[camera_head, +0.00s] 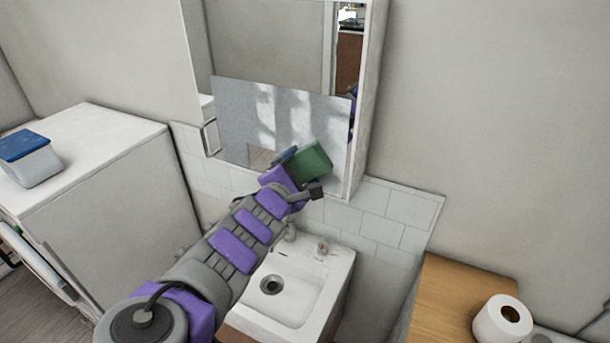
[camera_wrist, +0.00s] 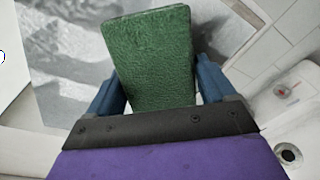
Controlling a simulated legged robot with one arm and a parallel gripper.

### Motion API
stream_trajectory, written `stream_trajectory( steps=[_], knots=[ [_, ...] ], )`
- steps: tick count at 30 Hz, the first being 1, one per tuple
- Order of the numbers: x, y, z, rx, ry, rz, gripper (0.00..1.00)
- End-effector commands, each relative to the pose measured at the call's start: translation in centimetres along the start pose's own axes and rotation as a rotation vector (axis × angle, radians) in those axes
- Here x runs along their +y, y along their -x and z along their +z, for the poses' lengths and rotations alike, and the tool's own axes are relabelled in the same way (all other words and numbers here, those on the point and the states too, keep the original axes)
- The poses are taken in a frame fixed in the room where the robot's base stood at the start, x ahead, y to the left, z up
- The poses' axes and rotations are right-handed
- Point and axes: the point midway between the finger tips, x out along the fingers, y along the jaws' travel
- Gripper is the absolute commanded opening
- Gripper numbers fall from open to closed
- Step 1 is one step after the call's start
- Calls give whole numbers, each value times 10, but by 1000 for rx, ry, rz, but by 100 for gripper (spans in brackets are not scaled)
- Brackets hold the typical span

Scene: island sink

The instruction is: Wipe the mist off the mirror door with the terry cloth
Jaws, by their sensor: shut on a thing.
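The mirror door (camera_head: 265,40) hangs on a cabinet above the sink. A grey, misty-looking patch (camera_head: 240,110) covers its lower part, with pale streaks and a small brownish area near my gripper. It also fills the upper left of the wrist view (camera_wrist: 70,60). My gripper (camera_head: 290,165) is at the lower part of this patch, with its blue fingers shut on the green terry cloth (camera_head: 312,162). In the wrist view, the cloth (camera_wrist: 152,55) stands out as a flat pad between the fingers. I cannot tell whether it touches the glass.
The small white sink (camera_head: 315,295) with a tap (camera_head: 322,247) lies below my arm. A white appliance (camera_head: 110,165) with a blue-lidded box (camera_head: 30,158) stands left. A wooden top (camera_head: 450,300) with a paper roll (camera_head: 503,318) is right.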

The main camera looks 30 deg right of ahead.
Motion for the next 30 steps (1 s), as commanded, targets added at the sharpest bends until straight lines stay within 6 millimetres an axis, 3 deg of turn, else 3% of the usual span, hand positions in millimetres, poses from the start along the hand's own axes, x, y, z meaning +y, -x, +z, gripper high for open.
stream_trajectory(
  steps=[1, 30],
  knots=[
    [32, 21, 17, 18, -85, 51, 35],
    [61, 17, -27, 14, -67, 47, 35]
  ],
)
